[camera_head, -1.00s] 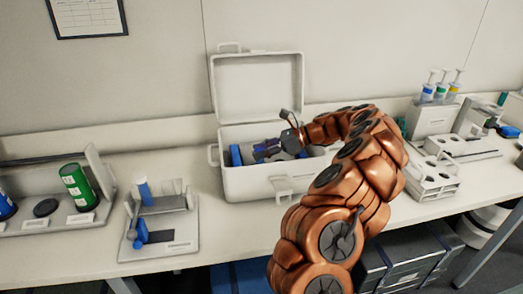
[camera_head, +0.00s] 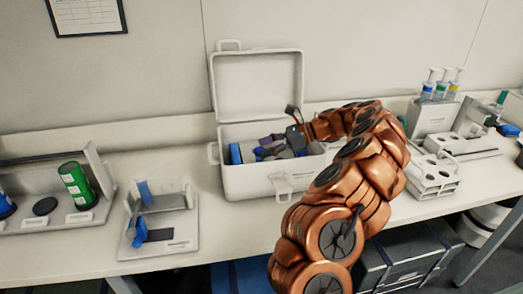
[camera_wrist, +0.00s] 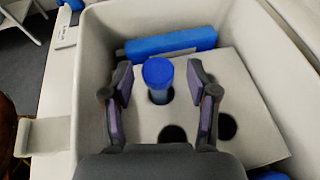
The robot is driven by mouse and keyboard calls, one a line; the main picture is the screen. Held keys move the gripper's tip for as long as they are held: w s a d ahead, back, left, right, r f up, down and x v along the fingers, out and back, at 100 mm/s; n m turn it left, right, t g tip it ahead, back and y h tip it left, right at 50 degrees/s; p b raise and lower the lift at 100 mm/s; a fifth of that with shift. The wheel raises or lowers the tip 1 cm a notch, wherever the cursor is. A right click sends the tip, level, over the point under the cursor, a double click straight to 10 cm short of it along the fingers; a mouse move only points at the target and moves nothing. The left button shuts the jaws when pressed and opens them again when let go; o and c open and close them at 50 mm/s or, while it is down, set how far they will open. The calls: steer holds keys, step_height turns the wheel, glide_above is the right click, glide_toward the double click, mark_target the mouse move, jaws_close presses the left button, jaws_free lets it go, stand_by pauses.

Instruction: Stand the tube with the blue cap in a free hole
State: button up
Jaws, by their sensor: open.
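The tube with the blue cap (camera_wrist: 158,76) shows in the wrist view, standing upright in a hole of the white rack insert (camera_wrist: 240,95) inside the white box. My gripper (camera_wrist: 160,72) is open, with one finger on each side of the tube and a gap beside each finger. Two dark empty holes show nearer the camera, one in the middle (camera_wrist: 172,135) and one at the right (camera_wrist: 228,127). In the head view my gripper (camera_head: 274,148) is down inside the open box (camera_head: 258,184), and the tube is hard to make out there.
A blue block (camera_wrist: 170,42) lies along the box's far wall in the wrist view. The lid (camera_head: 258,88) stands open behind. A small stand (camera_head: 158,225) is left of the box, and a white rack (camera_head: 434,178) is on the right.

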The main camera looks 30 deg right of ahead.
steer(key=v, duration=1)
steer(key=shift+b, duration=0.35)
steer(key=shift+r, duration=0.1)
